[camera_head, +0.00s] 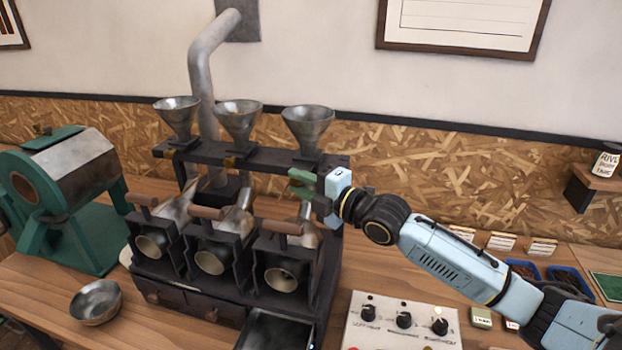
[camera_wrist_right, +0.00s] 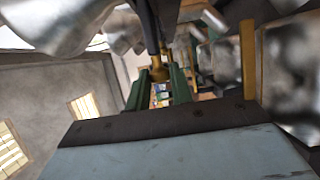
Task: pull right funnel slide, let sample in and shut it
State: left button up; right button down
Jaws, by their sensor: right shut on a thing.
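The right funnel (camera_head: 307,125) is a metal cone, the rightmost of three on the dark rack (camera_head: 255,158). My right gripper (camera_head: 303,184) comes in from the right, with its green fingers just below this funnel. In the right wrist view the fingers (camera_wrist_right: 160,88) are shut on a brass knob (camera_wrist_right: 159,73), which seems to be that of the right funnel slide. In the head view the gripper hides this knob. I cannot tell how far the slide is out, nor see any sample inside the funnel. My left gripper is not in view.
The middle funnel (camera_head: 239,118) and left funnel (camera_head: 178,114) have brass knobs below. Three small drums with wooden handles stand under the rack, the right drum (camera_head: 281,279) near my gripper. A control box (camera_head: 402,322) and a metal bowl (camera_head: 96,302) stand on the table.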

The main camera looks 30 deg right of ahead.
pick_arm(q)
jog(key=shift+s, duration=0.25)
pick_arm(e)
jog(key=c, duration=1.2)
grip_release()
jog(key=shift+c, duration=0.2)
jog(key=shift+s, duration=0.1)
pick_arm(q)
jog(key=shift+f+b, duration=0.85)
pick_arm(e)
jog(key=v, duration=1.3)
jog(key=shift+s, duration=0.1)
jog(key=shift+c, duration=0.2)
